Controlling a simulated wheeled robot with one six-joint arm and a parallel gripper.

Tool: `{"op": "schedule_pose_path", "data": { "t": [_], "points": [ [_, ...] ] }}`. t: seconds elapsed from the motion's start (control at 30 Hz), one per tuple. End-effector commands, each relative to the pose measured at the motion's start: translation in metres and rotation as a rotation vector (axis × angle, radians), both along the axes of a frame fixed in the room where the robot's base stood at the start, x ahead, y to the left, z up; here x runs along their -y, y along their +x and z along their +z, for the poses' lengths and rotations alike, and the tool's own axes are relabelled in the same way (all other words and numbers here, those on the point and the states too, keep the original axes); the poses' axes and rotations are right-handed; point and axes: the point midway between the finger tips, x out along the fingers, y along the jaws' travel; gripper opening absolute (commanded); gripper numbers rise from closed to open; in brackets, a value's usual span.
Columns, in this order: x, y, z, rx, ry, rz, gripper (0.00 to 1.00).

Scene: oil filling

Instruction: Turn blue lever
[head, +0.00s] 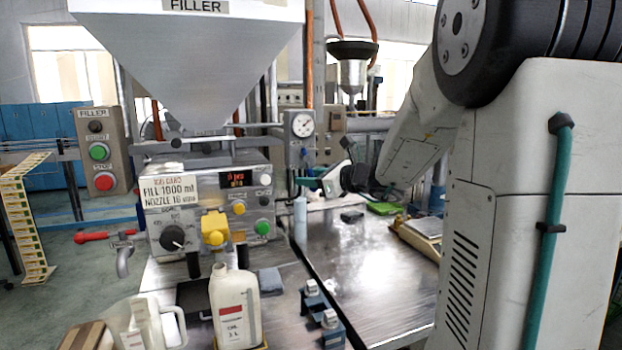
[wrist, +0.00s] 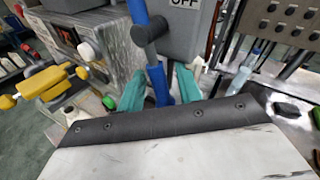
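The blue lever (wrist: 139,10) shows in the wrist view. It runs down from the top, past a dark grey round pivot, on the front of a grey box marked OFF (wrist: 190,12). Its lower end lies between the two teal fingers of my gripper (wrist: 160,82). The fingers stand apart on either side of the lever, with a gap visible at the right finger. In the head view my gripper (head: 308,183) is beside the filler's right side, and the lever is too small or hidden to make out there.
The filler panel (head: 215,200) with a yellow part and knobs stands left of my gripper. A white bottle (head: 236,310) stands below it. A light-blue cylinder (head: 300,220) stands below my gripper. The metal table (head: 370,270) is mostly clear at right.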

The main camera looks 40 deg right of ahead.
Motion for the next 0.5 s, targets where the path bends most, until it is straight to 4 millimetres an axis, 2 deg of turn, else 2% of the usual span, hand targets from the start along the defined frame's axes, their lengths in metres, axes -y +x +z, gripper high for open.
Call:
{"op": "schedule_pose_path", "data": {
  "t": [0.17, 0.5],
  "points": [
    [0.003, -0.008, 0.001, 0.0, 0.0, -0.001, 0.35],
    [0.019, -0.06, 0.01, 0.001, 0.0, -0.004, 0.35]
  ]
}}
